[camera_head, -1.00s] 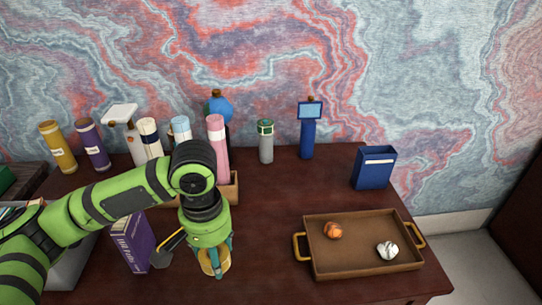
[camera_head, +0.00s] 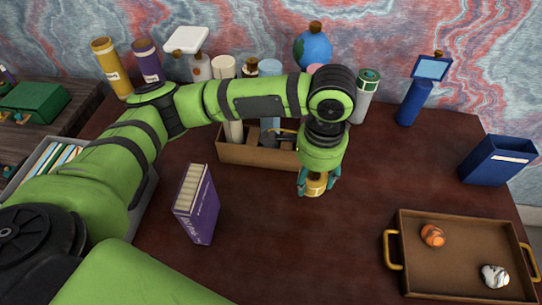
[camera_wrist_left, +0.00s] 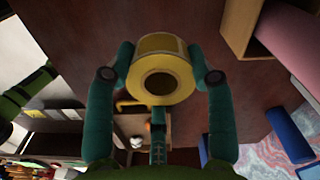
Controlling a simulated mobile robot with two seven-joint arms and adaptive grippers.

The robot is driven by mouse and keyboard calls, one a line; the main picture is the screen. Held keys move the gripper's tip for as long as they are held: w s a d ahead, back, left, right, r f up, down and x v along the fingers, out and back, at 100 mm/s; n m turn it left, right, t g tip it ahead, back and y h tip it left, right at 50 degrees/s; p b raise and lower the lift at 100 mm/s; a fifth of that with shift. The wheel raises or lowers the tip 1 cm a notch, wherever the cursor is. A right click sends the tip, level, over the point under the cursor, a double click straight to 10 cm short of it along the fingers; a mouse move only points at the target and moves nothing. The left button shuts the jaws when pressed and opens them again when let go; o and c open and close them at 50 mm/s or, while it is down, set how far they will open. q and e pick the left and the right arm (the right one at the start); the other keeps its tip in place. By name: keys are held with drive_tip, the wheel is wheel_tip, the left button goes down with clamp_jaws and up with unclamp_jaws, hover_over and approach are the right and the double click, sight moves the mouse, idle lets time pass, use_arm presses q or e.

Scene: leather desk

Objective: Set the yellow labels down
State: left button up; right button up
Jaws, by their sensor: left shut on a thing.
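The yellow labels (camera_head: 316,185) are a roll with a hollow core, held at the fingertips of my left gripper (camera_head: 318,180). In the left wrist view the roll (camera_wrist_left: 160,50) sits between the two teal fingers of the left gripper (camera_wrist_left: 159,78), which are shut on its sides. The roll is over the dark red desk (camera_head: 290,250), between the wooden box and the brown tray. I cannot tell whether it touches the desk. My right gripper is not in view.
A purple book (camera_head: 197,205) stands left of the roll. A wooden box (camera_head: 240,155) is behind it, partly hidden by my arm. The brown tray (camera_head: 395,268) with two stones is at the right. A blue bin (camera_head: 495,162) stands behind the tray. The desk's front middle is clear.

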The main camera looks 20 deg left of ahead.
use_arm(q)
drive_tip(key=a+f, duration=0.2)
drive_tip(key=a, duration=0.2)
drive_tip(key=p, duration=0.2)
hover_over(264, 191)
drive_tip(key=f, duration=0.4)
drive_tip(key=shift+d+f, duration=0.1)
drive_tip(key=shift+d, duration=0.25)
drive_tip(key=shift+a+f, duration=0.35)
drive_tip(key=shift+f, duration=2)
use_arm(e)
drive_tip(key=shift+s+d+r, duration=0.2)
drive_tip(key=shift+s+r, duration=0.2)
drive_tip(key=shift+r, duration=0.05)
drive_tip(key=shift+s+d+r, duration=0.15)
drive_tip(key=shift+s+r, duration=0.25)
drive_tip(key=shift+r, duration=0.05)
use_arm(q)
drive_tip(key=shift+f, duration=0.1)
drive_tip(key=o, duration=1.2)
drive_tip(key=shift+c, duration=0.2)
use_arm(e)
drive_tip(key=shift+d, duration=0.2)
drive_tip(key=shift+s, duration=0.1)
